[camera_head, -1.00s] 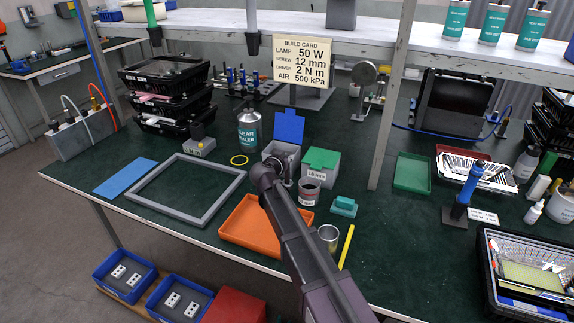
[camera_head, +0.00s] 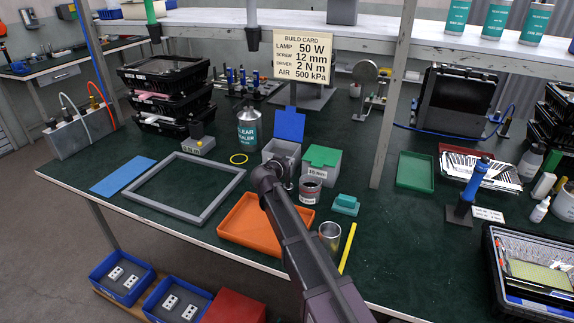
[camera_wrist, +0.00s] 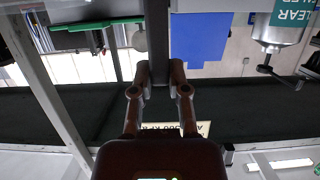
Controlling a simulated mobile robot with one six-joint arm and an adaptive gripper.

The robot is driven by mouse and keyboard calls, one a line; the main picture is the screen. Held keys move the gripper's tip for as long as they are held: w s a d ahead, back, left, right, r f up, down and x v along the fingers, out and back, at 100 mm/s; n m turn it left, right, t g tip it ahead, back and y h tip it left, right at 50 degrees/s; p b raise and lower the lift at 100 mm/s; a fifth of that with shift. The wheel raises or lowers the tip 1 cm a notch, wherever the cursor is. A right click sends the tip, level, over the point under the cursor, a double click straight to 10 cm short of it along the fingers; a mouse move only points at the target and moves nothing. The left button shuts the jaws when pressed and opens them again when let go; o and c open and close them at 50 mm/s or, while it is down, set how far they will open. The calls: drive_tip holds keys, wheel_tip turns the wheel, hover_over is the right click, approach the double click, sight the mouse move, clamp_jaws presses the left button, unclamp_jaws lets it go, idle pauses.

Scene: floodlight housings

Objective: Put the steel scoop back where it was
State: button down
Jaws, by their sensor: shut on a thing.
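My gripper (camera_wrist: 160,82) is shut on a dark grey upright bar (camera_wrist: 157,35), which I take to be the steel scoop's handle. The scoop's bowl cannot be made out. In the head view my arm hides the fingertips and most of what they hold, at the front of a grey bin (camera_head: 270,152) with a raised blue lid (camera_head: 289,124). The blue lid also shows in the wrist view (camera_wrist: 200,38), just right of the bar. A second grey bin with a green lid (camera_head: 322,156) stands to the right.
A labelled tin (camera_head: 310,190) and an orange tray (camera_head: 240,225) are close to my arm. An open metal can (camera_head: 330,233), a yellow strip (camera_head: 347,248) and a teal block (camera_head: 345,204) lie to the right. A grey frame (camera_head: 140,203) lies left.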

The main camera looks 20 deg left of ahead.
drive_tip(key=shift+f, duration=0.2)
drive_tip(key=c, duration=0.6)
unclamp_jaws()
drive_tip(key=shift+c, duration=0.2)
drive_tip(key=shift+r, duration=0.2)
drive_tip(key=p+v, duration=0.3)
drive_tip(key=v, duration=0.9)
drive_tip(key=shift+p, duration=0.3)
